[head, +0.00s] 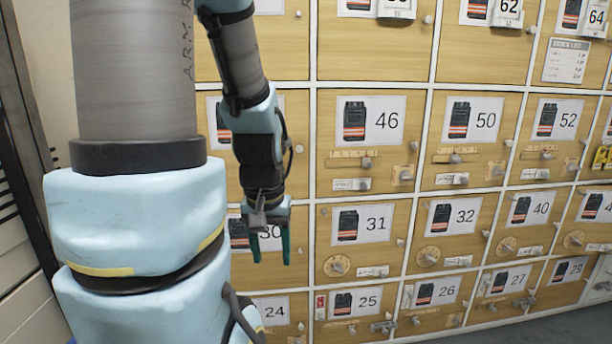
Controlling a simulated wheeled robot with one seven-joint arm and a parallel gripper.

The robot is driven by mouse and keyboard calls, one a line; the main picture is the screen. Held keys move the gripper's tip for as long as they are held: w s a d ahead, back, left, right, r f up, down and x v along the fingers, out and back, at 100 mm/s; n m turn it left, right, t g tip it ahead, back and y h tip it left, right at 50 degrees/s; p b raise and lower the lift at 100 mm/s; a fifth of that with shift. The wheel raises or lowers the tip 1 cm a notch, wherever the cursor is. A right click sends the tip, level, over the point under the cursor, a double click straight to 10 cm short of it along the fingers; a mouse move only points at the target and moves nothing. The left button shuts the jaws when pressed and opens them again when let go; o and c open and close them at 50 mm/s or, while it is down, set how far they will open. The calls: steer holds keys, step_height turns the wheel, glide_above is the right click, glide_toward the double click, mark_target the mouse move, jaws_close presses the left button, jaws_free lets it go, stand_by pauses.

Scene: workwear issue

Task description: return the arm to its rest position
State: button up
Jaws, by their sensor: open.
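My arm is light blue and grey and hangs bent downward left of the middle in the head view. My gripper (270,247) points down, with two green fingers apart and nothing between them. It is in front of the locker door numbered 30 (270,231) and covers part of that label. I cannot tell how far it is from the door.
All doors in view look shut. Number tags (508,12) hang at the top right. Dark floor (545,322) shows at the lower right. A dark upright post (25,140) stands at the left.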

step_height(320, 180, up, 14)
steer(key=p, duration=1.2)
steer(key=shift+r, duration=0.15)
stand_by(2.0)
